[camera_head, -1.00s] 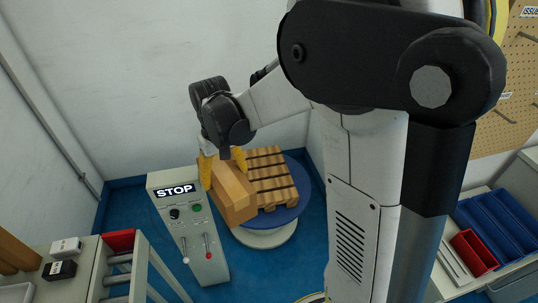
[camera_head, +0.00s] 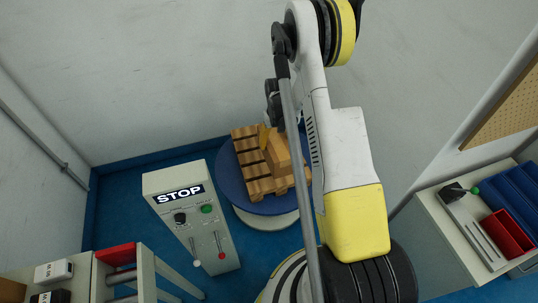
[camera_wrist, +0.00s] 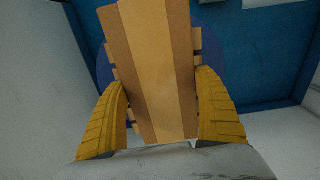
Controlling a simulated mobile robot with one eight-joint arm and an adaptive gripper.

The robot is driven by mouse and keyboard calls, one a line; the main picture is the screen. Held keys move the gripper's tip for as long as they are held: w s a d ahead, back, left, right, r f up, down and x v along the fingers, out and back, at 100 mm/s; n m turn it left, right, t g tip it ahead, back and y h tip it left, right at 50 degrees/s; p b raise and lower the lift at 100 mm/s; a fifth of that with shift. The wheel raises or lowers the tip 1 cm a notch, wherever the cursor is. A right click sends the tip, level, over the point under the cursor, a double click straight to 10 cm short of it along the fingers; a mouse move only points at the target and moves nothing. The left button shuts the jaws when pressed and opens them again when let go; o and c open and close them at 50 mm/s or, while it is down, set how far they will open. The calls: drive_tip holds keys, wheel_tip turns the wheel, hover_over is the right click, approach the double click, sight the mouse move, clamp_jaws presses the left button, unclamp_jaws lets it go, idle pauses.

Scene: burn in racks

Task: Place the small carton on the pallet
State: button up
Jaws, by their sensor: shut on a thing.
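The small carton (camera_head: 278,152) is a brown cardboard box with a lighter tape strip. It shows over the wooden pallet (camera_head: 247,156), which lies on a round blue turntable (camera_head: 229,172). Pallet slats show at both edges of the carton. I cannot tell whether the carton touches the pallet.
A grey control box (camera_head: 160,183) with a STOP label, buttons and two levers stands left of the turntable. A roller rack (camera_head: 118,275) is at the lower left. A bench with a red bin (camera_head: 508,232) and blue bins is at the right. Walls are close behind.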

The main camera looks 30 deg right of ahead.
drive_tip(key=d+f, duration=0.2)
drive_tip(key=f, duration=0.1)
drive_tip(key=s+f, duration=0.1)
drive_tip(key=f, duration=0.1)
drive_tip(key=shift+d, duration=0.4)
drive_tip(key=w+a+f+b, duration=0.7)
drive_tip(key=w+f, duration=0.1)
drive_tip(key=f, duration=0.2)
drive_tip(key=shift+w+a+f, duration=0.15)
drive_tip(key=shift+w+f, duration=0.15)
drive_tip(key=shift+w, duration=0.05)
drive_tip(key=shift+f, duration=0.1)
